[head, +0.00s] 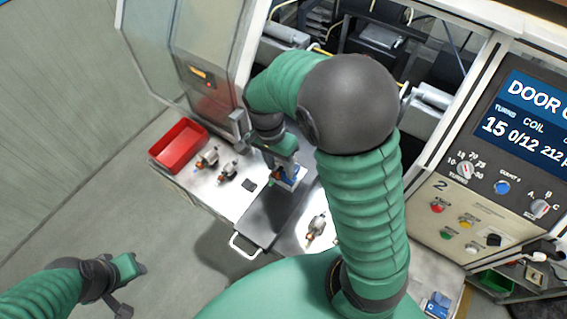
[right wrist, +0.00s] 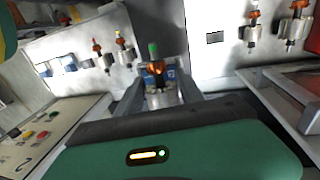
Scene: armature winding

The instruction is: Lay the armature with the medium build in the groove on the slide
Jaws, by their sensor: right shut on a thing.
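My right gripper (head: 280,174) is over the dark slide (head: 265,212), partly hidden by my arm. In the right wrist view its fingers (right wrist: 162,95) are shut on an armature (right wrist: 157,70) with a green tip, an orange-brown end and a steel-grey body. A blue block (right wrist: 171,73) lies right behind it; the block also shows in the head view (head: 291,180). I cannot tell whether the armature touches the block or a groove. Its build is hard to judge here. My left gripper (head: 132,284) is apart from the table at lower left, with fingers spread and empty.
Two armatures (head: 207,158) (head: 228,172) lie beside a red bin (head: 179,145). Another armature (head: 316,228) lies right of the slide. The slide has a white handle (head: 243,248). A control panel (head: 470,195) stands at right. Blue blocks (head: 437,304) sit at lower right.

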